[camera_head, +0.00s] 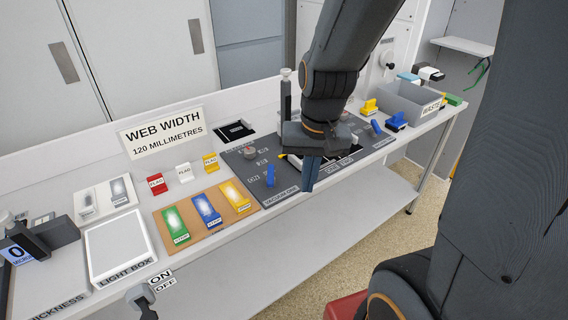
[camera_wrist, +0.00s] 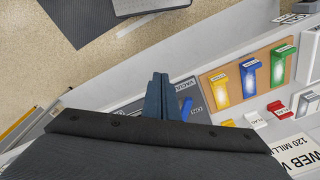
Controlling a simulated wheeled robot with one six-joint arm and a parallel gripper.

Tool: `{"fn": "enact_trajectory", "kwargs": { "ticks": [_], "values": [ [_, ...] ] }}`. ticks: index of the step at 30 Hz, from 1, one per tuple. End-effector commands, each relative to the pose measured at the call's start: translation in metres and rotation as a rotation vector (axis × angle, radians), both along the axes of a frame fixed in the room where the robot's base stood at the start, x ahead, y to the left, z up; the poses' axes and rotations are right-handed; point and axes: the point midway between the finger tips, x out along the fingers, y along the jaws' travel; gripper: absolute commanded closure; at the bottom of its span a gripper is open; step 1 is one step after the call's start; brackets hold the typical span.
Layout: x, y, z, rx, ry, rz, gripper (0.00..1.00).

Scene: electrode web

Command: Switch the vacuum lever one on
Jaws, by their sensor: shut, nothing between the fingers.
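A blue lever (camera_head: 271,175) stands up from the left part of a dark grey panel (camera_head: 240,165), just behind the panel's front label, which seems to read VACUUM ONE. The lever also shows in the wrist view (camera_wrist: 187,105), right beside my fingers, near an ON marking. My gripper (camera_head: 308,180) points down over the panel's front, to the right of the lever, with a gap between them in the head view. Its fingers are together and empty, as the wrist view (camera_wrist: 157,92) also shows. A second blue lever (camera_head: 376,127) stands farther right. My arm hides the panel's middle.
Green, blue and yellow stamps (camera_head: 206,208) lie on a brown board left of the panel, with small flags (camera_head: 184,172) behind. A light box (camera_head: 118,246) is farther left. A grey waste bin (camera_head: 408,100) and yellow and blue pieces stand at the right.

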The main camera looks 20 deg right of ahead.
Motion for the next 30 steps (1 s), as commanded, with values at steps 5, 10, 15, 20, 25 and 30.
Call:
{"fn": "enact_trajectory", "kwargs": {
  "ticks": [5, 10, 15, 20, 25, 30],
  "values": [
    [0.051, -0.024, 0.002, 0.147, 0.080, -0.601, 1.00],
    [0.096, -0.044, 0.011, 0.294, 0.184, -1.123, 1.00],
    [0.125, -0.059, 0.021, 0.393, 0.268, -1.436, 1.00],
    [0.133, -0.062, 0.024, 0.424, 0.300, -1.531, 1.00],
    [0.133, -0.062, 0.025, 0.424, 0.301, -1.535, 1.00],
    [0.133, -0.061, 0.023, 0.424, 0.301, -1.532, 1.00]
  ]
}}
